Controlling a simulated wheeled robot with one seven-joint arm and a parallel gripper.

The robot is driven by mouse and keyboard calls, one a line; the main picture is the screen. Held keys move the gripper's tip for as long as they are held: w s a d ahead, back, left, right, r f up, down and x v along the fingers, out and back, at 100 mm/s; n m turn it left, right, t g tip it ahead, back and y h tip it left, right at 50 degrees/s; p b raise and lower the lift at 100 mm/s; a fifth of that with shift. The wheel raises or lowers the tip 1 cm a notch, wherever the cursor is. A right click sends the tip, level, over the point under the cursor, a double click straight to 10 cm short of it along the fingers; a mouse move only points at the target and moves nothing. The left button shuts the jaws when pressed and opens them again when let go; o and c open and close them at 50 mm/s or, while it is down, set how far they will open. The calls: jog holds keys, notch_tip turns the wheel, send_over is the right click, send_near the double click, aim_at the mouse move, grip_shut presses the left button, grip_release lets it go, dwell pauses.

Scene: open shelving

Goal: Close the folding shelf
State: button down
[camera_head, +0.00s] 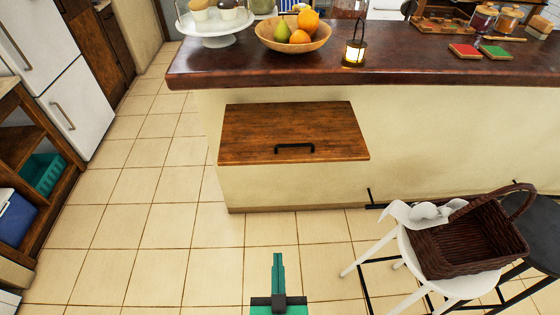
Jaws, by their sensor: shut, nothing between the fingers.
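The folding shelf (293,128) is a wooden board on the cream side of the counter, below its dark top. It stands out from the wall, about level, with its underside hidden. A black handle (295,148) sits near its front edge. My gripper (278,256) is teal, low in the middle of the view, over the tiled floor. It is shut and empty, in front of the shelf and apart from it.
A white stool (402,247) with a dark wicker basket (462,243) stands at the right, beside a black stool. The counter top (225,66) holds a fruit bowl, a lantern and jars. Open shelving (62,165) is at the left. Tiled floor between is clear.

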jog(key=w+r, duration=0.6)
jog(key=w, duration=0.4)
notch_tip(320, 180, up, 7)
send_over(279, 162)
jog(key=v, duration=0.2)
notch_tip(279, 162, down, 3)
jog(key=shift+s+f, duration=0.15)
jog(key=shift+f, duration=0.8)
